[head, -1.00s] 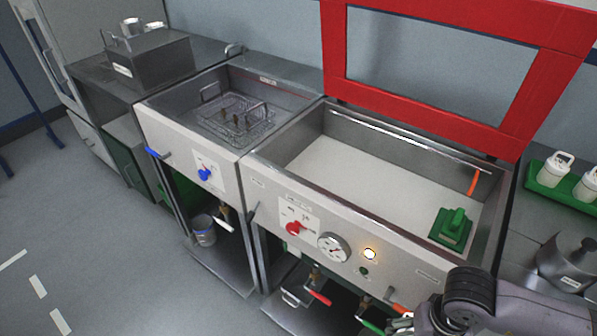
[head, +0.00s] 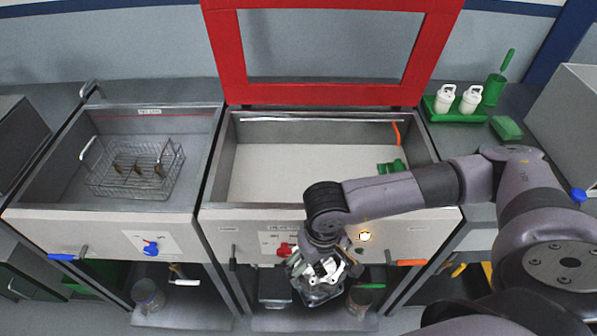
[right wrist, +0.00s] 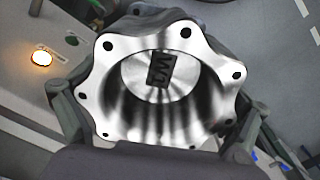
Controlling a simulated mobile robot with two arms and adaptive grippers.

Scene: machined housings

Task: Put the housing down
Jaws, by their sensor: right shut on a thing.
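The housing (head: 318,290) is a shiny metal part held by my right gripper (head: 322,272), in front of the right-hand basin's front panel. In the right wrist view the housing (right wrist: 215,62) fills the middle, its open end towards the camera. It has a scalloped flange with bolt holes, a ribbed bore and a dark "W1" mark inside. The fingers of my right gripper (right wrist: 160,118) lie on both sides of it. My left gripper is not in view.
The right basin (head: 280,180) has a pale floor, a green block (head: 392,167) and a raised red frame (head: 315,94). The left basin holds a wire basket (head: 135,170). A green tray (head: 455,115) with white bottles stands right. Open shelves lie below.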

